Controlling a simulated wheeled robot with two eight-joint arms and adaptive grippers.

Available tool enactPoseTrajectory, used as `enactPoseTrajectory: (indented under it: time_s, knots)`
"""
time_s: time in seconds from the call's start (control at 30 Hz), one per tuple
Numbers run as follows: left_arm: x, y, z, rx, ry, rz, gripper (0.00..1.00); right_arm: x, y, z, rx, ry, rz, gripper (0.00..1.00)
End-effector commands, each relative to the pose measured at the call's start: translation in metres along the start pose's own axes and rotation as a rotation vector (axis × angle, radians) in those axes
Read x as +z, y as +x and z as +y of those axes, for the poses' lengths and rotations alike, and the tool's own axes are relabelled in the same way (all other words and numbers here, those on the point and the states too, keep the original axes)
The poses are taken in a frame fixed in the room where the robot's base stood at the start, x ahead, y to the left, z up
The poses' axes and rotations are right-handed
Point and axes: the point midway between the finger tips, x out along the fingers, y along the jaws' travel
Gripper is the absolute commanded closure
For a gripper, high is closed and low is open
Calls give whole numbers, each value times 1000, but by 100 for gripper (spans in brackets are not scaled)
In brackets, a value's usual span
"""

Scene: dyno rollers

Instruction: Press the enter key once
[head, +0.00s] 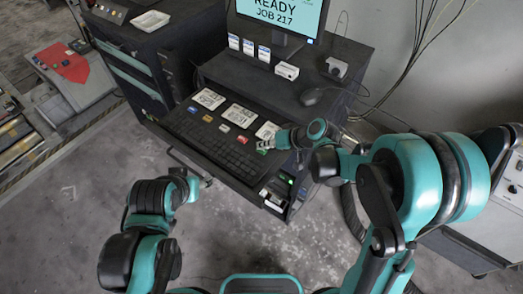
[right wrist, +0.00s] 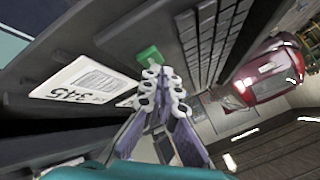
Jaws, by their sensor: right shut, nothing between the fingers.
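A dark keyboard (head: 212,138) lies on the sliding shelf of the console. A green key-like block (head: 262,151) sits at its right end and also shows in the right wrist view (right wrist: 150,55); I cannot read any label on it. My right gripper (head: 268,145) is shut and empty, its fingertips (right wrist: 155,78) at or just short of the green block. I cannot tell whether they touch. The gripper hides part of the keyboard's right end. My left arm hangs low at the left, apart from the keyboard; its fingers are not clear.
The monitor (head: 279,15) reads "READY JOB 217". Several printed cards (head: 240,116) lie behind the keyboard, with blue, yellow and red blocks in front of them. A mouse (head: 312,96) rests on the desk at right. A card reading 345 (right wrist: 75,82) lies beside my right gripper.

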Motion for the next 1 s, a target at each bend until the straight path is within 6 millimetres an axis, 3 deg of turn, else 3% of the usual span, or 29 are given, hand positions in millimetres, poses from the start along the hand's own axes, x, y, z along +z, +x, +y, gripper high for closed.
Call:
enactPoseTrajectory:
  time_s: [1.0]
  knots:
    - [5,6,0,0,0,0,47,4,5,4,0,0,0,100]
